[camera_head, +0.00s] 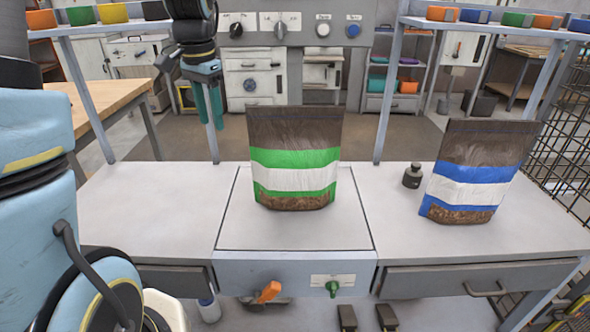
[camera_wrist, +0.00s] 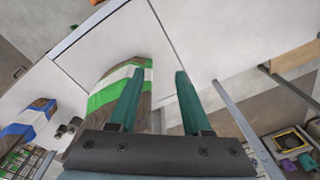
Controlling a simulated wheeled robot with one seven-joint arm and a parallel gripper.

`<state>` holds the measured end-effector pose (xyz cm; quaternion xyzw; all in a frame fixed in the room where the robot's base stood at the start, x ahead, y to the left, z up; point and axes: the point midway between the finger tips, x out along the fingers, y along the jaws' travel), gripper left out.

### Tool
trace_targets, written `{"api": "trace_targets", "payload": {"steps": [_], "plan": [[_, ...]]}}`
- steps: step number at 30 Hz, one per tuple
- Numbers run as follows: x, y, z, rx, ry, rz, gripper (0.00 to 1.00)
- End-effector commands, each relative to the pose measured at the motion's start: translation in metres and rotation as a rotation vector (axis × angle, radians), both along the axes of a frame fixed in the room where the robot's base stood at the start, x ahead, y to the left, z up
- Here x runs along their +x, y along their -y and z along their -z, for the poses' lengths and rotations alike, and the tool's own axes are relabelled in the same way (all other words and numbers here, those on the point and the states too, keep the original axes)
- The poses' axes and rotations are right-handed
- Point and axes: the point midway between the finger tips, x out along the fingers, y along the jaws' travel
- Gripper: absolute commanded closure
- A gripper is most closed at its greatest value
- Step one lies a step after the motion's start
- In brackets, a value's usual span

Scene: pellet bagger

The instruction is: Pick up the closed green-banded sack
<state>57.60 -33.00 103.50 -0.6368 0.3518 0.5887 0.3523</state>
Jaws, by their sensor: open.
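The green-banded sack (camera_head: 295,178) stands upright on the middle plate of the bench in the head view. It is brown with green and white bands, and its top edge looks flat and straight. In the wrist view the sack (camera_wrist: 110,90) shows behind and left of the left finger. My gripper (camera_head: 208,108) is at the upper left of the sack in the head view, pointing down, apart from it.
A blue-banded sack (camera_head: 472,172) stands on the right of the bench, with a small dark weight (camera_head: 412,175) beside it. A control panel (camera_head: 295,27) and shelf posts rise behind. The left bench top (camera_head: 150,205) is clear. An orange handle (camera_head: 269,291) is below the plate.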

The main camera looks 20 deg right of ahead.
Motion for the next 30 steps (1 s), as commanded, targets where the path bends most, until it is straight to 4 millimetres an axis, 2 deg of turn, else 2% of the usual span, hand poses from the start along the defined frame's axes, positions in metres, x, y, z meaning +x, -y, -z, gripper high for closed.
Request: {"api": "trace_targets", "payload": {"steps": [1, 3, 6, 9, 12, 17, 24, 30], "plan": [[0.008, 0.037, -0.011, 0.007, -0.001, 0.148, 0.51], [0.012, 0.08, -0.027, 0.021, -0.011, 0.344, 0.51], [0.008, 0.134, -0.048, 0.037, -0.022, 0.592, 0.51], [0.0, 0.174, -0.065, 0.049, -0.03, 0.78, 0.51], [-0.008, 0.198, -0.075, 0.056, -0.036, 0.901, 0.51], [-0.013, 0.209, -0.073, 0.06, -0.042, 0.967, 0.51], [-0.013, 0.208, -0.037, 0.06, -0.042, 0.965, 0.51], [-0.012, 0.207, -0.023, 0.06, -0.041, 0.963, 0.51]]}}
